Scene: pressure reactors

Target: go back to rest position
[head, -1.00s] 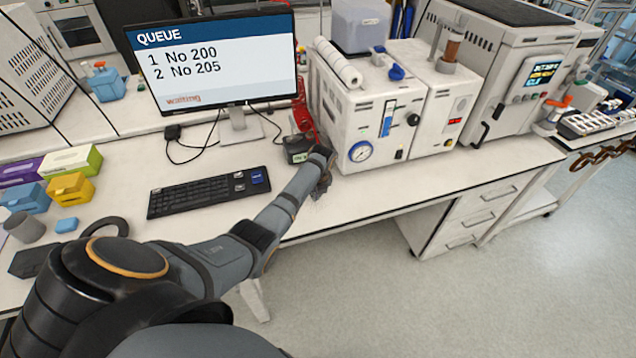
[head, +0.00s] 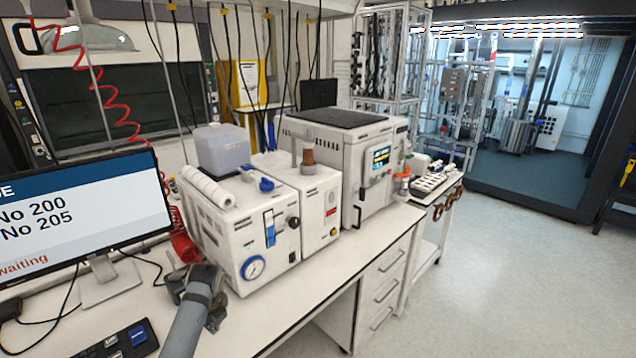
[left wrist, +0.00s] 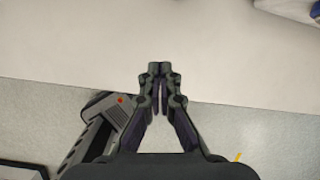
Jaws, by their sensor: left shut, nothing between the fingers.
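My left gripper (head: 216,318) is low in the head view, above the bench's front part, beside the white gauge unit. In the left wrist view its two fingers (left wrist: 160,70) are together at the tips with nothing between them. They are over the front edge of the white bench top, with the floor below. My right gripper is in neither view.
The gauge unit (head: 240,240) stands close to my left gripper. A monitor (head: 75,220) and keyboard (head: 125,343) are at left. A larger white machine (head: 352,165) stands farther along the bench (head: 300,292). Open floor (head: 500,275) lies to the right.

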